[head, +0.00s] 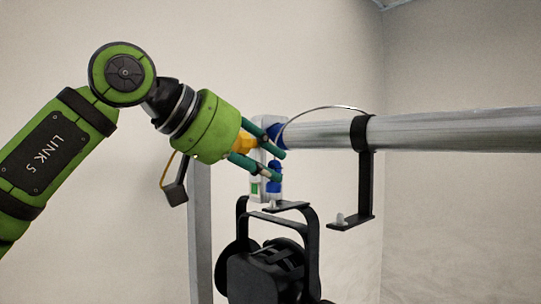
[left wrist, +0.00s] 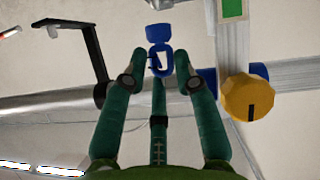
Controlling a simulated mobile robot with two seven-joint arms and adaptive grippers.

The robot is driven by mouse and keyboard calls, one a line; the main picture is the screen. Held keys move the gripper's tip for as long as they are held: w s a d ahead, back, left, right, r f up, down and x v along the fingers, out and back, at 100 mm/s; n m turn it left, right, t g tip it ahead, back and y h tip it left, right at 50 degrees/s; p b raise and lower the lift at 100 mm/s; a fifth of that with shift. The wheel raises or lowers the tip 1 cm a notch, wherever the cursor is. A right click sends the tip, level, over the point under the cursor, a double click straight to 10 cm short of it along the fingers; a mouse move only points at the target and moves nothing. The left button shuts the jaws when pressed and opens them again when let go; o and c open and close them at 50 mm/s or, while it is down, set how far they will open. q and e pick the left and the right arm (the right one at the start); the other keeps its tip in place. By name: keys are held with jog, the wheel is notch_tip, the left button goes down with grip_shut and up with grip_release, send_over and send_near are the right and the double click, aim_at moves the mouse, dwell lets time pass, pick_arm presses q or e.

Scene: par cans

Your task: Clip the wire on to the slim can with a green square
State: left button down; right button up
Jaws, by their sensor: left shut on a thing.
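My left gripper (head: 278,163) reaches in from the left beside the silver pipe. In the left wrist view its dark green fingers (left wrist: 158,76) are closed on a blue clip (left wrist: 160,59). A thin wire (head: 318,108) arcs from behind the gripper to a black bracket on the pipe. A green square (head: 255,188) is on a pale upright piece just below the fingers; it also shows at the top of the left wrist view (left wrist: 232,8). A black can (head: 265,278) hangs below. Whether the clip touches anything besides the fingers cannot be told. My right gripper is out of view.
The silver pipe (head: 455,130) runs off to the right. The empty black bracket (head: 365,185) hangs from it. A yellow knob (left wrist: 248,97) is close to the right finger in the left wrist view. A grey post (head: 200,235) stands below my arm. Open space lies at lower right.

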pick_arm(q)
jog(key=shift+w+a, duration=0.1)
jog(key=shift+p, duration=0.4)
jog(key=shift+w+f, duration=0.1)
jog(key=shift+f, duration=0.1)
dwell(0.8)
jog(key=shift+f, duration=1.05)
dwell(1.9)
jog(key=c, duration=0.9)
grip_release()
jog(key=v, duration=1.2)
